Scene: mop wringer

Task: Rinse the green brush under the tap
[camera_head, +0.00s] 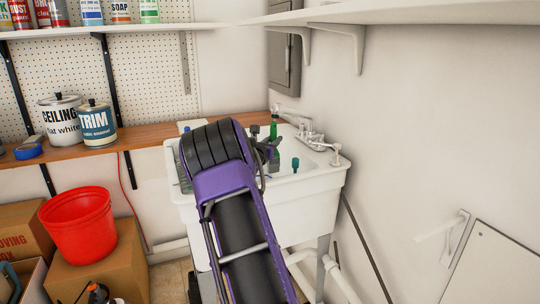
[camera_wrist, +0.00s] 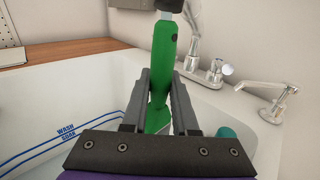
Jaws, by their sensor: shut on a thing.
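My gripper (camera_wrist: 160,82) is shut on the green brush (camera_wrist: 163,60), with one grey finger on each side of it. The brush points up in the wrist view; a dark end piece at its top is cut off by the frame edge. In the head view the green brush (camera_head: 273,131) shows small above the white sink (camera_head: 308,200), with my purple arm covering part of the basin. The chrome tap (camera_head: 309,134) stands at the sink's back right. In the wrist view the tap (camera_wrist: 194,38) is just behind and right of the brush. I cannot make out running water.
A small teal object (camera_head: 295,164) is at the sink, right of my gripper. A chrome fitting (camera_head: 337,152) stands on the right rim. Left are a wooden counter (camera_head: 150,136) with paint cans and a red bucket (camera_head: 78,224) on a box. A white shelf (camera_head: 380,10) hangs above.

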